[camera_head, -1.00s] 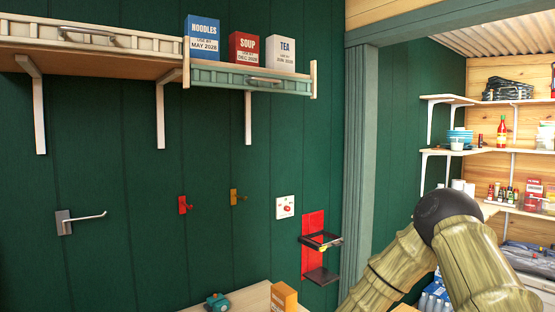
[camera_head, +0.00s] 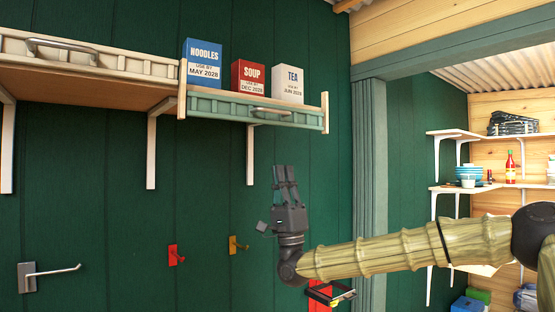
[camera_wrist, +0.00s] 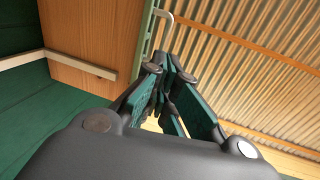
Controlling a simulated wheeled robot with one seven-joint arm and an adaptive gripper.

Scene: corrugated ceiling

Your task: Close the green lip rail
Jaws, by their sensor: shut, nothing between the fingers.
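The green lip rail (camera_head: 225,108) runs along the front of the right-hand shelf section. It appears folded down, with the boxes showing above it. Its grey bar handle (camera_head: 270,111) is near the right part of the rail. My gripper (camera_head: 285,168) points up below the rail and slightly right of the handle, apart from both. Its fingers are shut and empty. In the wrist view the gripper's fingers (camera_wrist: 168,72) point toward the green rail edge (camera_wrist: 149,38) and the pale curved handle (camera_wrist: 166,20).
Noodles (camera_head: 203,63), soup (camera_head: 248,75) and tea (camera_head: 288,84) boxes stand on the shelf. A cream rail (camera_head: 120,63) fronts the left section. A white bracket (camera_head: 250,155) is left of my gripper. Hooks and a red rack are lower on the wall.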

